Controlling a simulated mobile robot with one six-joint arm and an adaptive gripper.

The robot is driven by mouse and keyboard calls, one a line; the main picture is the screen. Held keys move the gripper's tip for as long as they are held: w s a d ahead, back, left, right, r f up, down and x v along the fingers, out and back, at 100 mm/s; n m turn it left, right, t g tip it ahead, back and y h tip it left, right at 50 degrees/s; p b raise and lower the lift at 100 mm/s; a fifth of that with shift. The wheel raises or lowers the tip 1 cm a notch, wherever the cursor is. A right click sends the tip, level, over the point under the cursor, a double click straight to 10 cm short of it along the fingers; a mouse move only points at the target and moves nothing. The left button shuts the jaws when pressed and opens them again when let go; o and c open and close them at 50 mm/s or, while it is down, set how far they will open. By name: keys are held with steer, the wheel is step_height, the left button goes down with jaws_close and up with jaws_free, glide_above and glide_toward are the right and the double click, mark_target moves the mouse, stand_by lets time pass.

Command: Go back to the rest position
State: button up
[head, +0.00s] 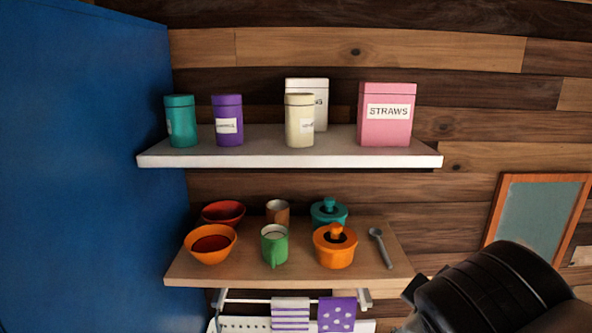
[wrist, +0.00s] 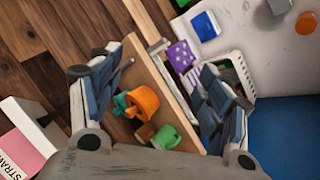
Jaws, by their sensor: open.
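My gripper (wrist: 155,82) is open in the wrist view, its two blue-padded fingers wide apart with nothing held between them. The lower wooden shelf (wrist: 150,75) shows in the gap beyond the fingers, with an orange pot (wrist: 143,98), part of a teal pot (wrist: 121,103) and a green mug (wrist: 166,136). In the head view only the dark end of my arm shows at the lower right, beside the right end of the lower shelf (head: 385,240); the fingers cannot be made out there.
The upper shelf (head: 290,160) holds several canisters and a pink straws box (head: 386,115). The lower shelf also carries bowls (head: 210,245), a brown cup (head: 278,212) and a spoon (head: 381,248). Towels (head: 337,314) hang below. A blue panel (head: 85,170) stands left; a framed board (head: 538,212) hangs right.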

steer(key=s+a+f+m+g+y, duration=0.2)
steer(key=s+a+f+m+y, duration=0.15)
steer(key=s+f+m, duration=0.5)
step_height(320, 180, down, 33)
steer(key=s+a+g+b, duration=0.1)
steer(key=s+b, duration=0.1)
steer(key=b, duration=2.9)
steer(key=shift+s+n+b, duration=0.3)
steer(key=shift+s+n, duration=0.05)
